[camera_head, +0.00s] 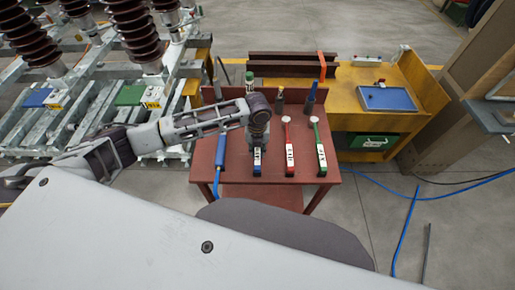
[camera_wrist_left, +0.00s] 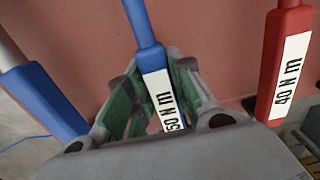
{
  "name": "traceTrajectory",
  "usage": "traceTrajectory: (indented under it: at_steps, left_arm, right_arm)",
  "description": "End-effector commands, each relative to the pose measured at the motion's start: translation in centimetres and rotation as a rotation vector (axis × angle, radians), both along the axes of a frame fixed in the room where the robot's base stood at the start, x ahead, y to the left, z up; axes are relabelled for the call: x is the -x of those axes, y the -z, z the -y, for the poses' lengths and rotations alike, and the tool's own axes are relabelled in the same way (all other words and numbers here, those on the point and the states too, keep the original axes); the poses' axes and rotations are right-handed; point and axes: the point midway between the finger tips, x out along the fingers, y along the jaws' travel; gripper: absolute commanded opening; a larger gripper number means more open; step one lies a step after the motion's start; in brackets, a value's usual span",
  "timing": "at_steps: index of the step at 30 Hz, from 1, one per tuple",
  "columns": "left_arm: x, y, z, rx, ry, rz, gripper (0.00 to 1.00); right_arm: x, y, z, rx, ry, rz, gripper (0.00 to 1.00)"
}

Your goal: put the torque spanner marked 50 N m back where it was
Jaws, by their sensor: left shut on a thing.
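The blue torque spanner (camera_wrist_left: 155,62) marked 50 N m is between the green-padded fingers of my left gripper (camera_wrist_left: 158,108), which is shut on its handle. In the head view my left gripper (camera_head: 257,138) reaches down over the table and hides the upper part of this spanner (camera_head: 257,160). Its labelled handle end shows near the table's front edge, in line with the other spanners. I cannot tell whether it touches the table top. My right gripper is not in view.
On the red-brown table (camera_head: 203,150), a blue tool (camera_head: 220,155) lies left of the gripper. The red spanner (camera_head: 289,155) and a green one (camera_head: 320,150) lie right. A yellow bench (camera_head: 420,85) stands right; blue hose (camera_head: 403,235) crosses the floor.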

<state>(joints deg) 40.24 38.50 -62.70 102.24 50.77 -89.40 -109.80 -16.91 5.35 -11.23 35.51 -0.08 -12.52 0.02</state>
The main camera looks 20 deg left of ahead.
Motion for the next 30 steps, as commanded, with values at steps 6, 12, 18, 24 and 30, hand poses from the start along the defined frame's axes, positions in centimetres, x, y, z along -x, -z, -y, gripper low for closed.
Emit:
traceTrajectory:
  at_steps: [6,12,18,24,30]
  left_arm:
    - [0.0,0.0,0.0,0.000,0.000,-0.001,0.38]
    - [0.0,0.0,0.0,0.000,0.000,-0.001,0.44]
    - [0.0,-0.1,0.0,0.000,0.000,-0.001,0.44]
    - [0.0,-0.9,0.0,0.000,-0.001,-0.001,0.44]
    - [0.0,-3.1,0.0,-0.001,-0.001,0.002,0.44]
  right_arm:
    - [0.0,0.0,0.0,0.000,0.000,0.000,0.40]
    - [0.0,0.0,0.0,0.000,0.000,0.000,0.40]
    - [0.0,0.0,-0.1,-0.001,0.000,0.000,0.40]
    - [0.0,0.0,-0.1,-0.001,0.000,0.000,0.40]
    - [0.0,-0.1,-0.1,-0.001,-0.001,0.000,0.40]
